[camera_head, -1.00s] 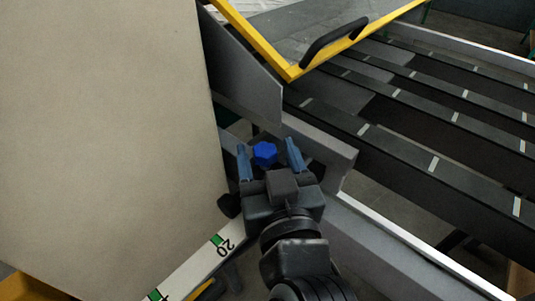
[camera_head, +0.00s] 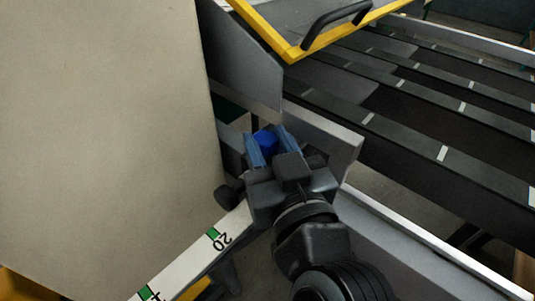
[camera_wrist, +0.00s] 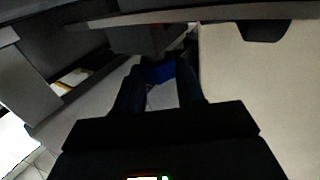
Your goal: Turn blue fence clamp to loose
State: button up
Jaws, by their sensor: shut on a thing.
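The blue fence clamp (camera_head: 265,139) is a small blue knob beside the grey fence, near the middle of the head view. My gripper (camera_head: 266,146) is shut on it, with one blue finger on each side. In the wrist view the clamp (camera_wrist: 158,73) shows as a dark blue patch between the fingertips of my gripper (camera_wrist: 160,80). The fingers hide part of the knob, and its turned angle cannot be told.
A large beige panel (camera_head: 105,130) stands close on the left. A white scale (camera_head: 195,258) with green marks lies below it. A grey fence plate (camera_head: 245,65) and a yellow-framed guard (camera_head: 290,45) with a black handle are behind. Dark conveyor strips (camera_head: 430,120) run right.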

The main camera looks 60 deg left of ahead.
jog(key=shift+f+n+g, duration=0.1)
jog(key=shift+n+g, duration=0.2)
jog(key=o, duration=1)
jog(key=shift+o, duration=0.2)
jog(key=s+d+b, duration=0.1)
jog(key=d, duration=0.6)
jog(key=shift+s+d, duration=0.25)
jog(key=shift+d, duration=0.15)
